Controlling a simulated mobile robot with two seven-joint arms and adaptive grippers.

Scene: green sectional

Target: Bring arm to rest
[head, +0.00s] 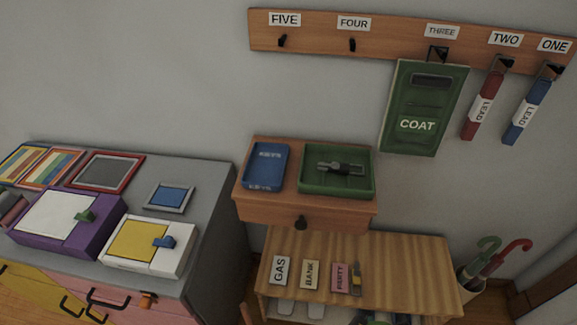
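Neither of my grippers and no part of my arms shows in the head view. Where they are and whether they hold anything cannot be seen.
A grey cabinet (212,180) bears a purple box (88,245) and a white box (175,262). A wall shelf (262,212) holds a blue tray (265,165) and green tray (310,186). A green coat tag (422,105) hangs from a hook rail (390,35). A striped bench (410,270) stands below.

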